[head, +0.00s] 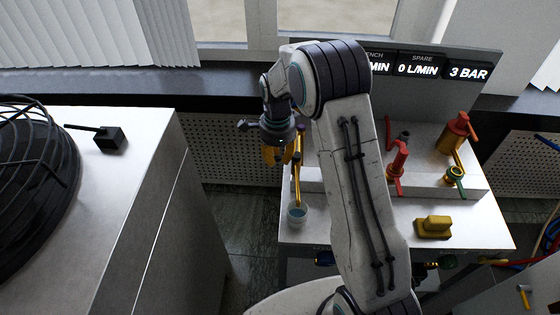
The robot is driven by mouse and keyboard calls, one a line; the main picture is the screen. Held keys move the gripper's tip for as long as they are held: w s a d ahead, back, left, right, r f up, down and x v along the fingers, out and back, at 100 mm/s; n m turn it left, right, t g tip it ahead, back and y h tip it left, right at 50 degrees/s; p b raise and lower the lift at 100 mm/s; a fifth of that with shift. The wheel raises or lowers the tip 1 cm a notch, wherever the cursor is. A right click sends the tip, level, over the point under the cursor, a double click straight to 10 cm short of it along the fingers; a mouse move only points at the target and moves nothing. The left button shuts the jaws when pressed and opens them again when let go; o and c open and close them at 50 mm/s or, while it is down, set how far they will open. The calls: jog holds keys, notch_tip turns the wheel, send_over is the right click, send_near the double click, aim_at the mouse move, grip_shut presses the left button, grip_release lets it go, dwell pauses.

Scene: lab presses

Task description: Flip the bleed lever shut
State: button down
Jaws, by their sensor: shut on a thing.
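My gripper (279,155), with yellow fingers, is at the left end of the bench, right at the top of a slim brass bleed pipe (297,183). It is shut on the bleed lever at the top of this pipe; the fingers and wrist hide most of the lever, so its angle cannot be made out. A small clear cup (297,215) with bluish liquid stands below the pipe.
Red valves (397,165), a red-brass fitting (456,133), a green-handled valve (455,176) and a yellow block (434,227) are on the bench (480,232). A display panel (420,70) reads 0 L/MIN and 3 BAR. A cabinet (140,180) stands left, across a floor gap.

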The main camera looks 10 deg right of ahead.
jog(key=shift+w+f+m, duration=0.1)
jog(key=shift+w+m, duration=0.25)
jog(key=shift+m, duration=0.35)
jog(key=shift+w+f+m, duration=0.1)
jog(key=shift+w+m, duration=0.2)
jog(key=shift+m, duration=0.4)
jog(key=shift+d, duration=0.1)
jog(key=c, duration=1)
grip_release()
jog(key=shift+w+r, duration=0.15)
notch_tip(320, 180, up, 12)
